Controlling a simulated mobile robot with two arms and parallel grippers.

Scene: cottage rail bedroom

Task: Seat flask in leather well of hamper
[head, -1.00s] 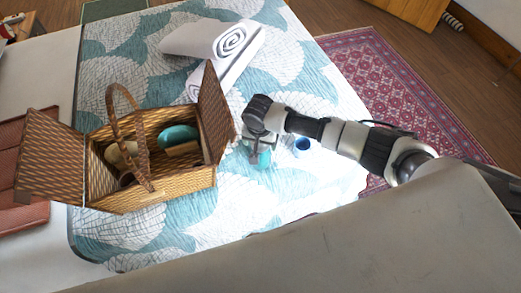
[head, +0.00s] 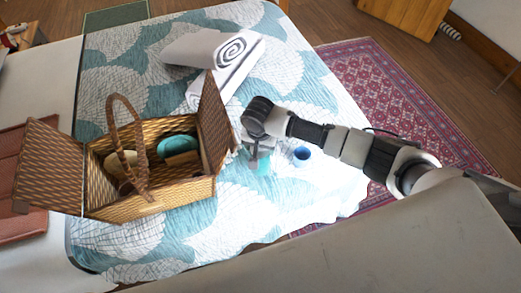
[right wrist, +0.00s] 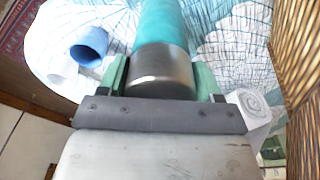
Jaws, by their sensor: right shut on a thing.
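The wicker hamper (head: 150,208) stands on the bed with both lids swung open and an arched handle over its middle. Inside lie a teal rounded thing (head: 176,147), a beige rounded thing (head: 119,160) and a tan block-like part (head: 181,159); I cannot tell whether that part is the leather well. My right gripper (right wrist: 161,85) is shut on the teal flask (right wrist: 161,25) around its dark metallic end. In the head view the flask (head: 263,164) is partly hidden by the gripper, just right of the hamper's right lid. My left gripper is not in view.
A blue cup (head: 301,154) stands close to the right of the flask. A rolled white towel (head: 232,60) lies behind, beyond the right lid. The raised right lid (head: 214,125) stands between the flask and the hamper's inside. The quilt in front is clear.

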